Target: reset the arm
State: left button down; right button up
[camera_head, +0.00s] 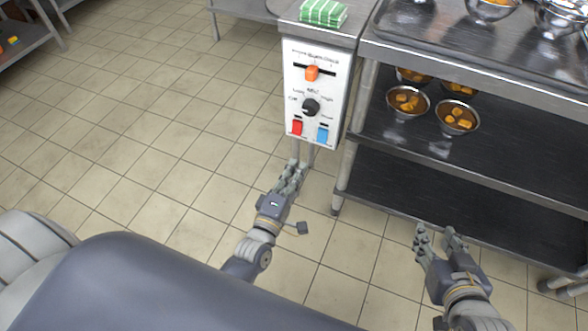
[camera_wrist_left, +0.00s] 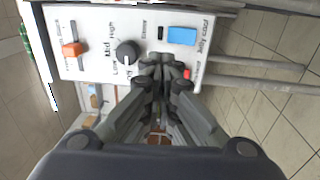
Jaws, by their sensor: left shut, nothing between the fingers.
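My left gripper (camera_head: 291,179) is shut and empty, just below the control panel (camera_head: 338,95) on the table's side. In the left wrist view its closed fingers (camera_wrist_left: 164,75) overlap the lower part of the panel near the red switch (camera_wrist_left: 187,74); I cannot tell whether they touch it. The panel has an orange slider (camera_head: 312,73), a black knob (camera_head: 311,107), a red switch (camera_head: 297,127) and a blue switch (camera_head: 323,134). My right gripper (camera_head: 437,234) is at the lower right, in front of the shelf, with its fingers apart and nothing seen between them.
A steel shelf unit (camera_head: 400,187) stands on the right, with bowls of orange food (camera_head: 407,103) on its middle level and metal bowls on top. A green striped cloth (camera_head: 324,13) lies above the panel. The tiled floor (camera_head: 140,120) to the left is clear.

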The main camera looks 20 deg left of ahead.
pick_arm(q)
jog(key=shift+s, duration=0.35)
pick_arm(e)
jog(key=shift+s+d+f+g, duration=0.15)
jog(key=shift+s+f+g, duration=0.15)
jog(key=shift+s+f, duration=0.05)
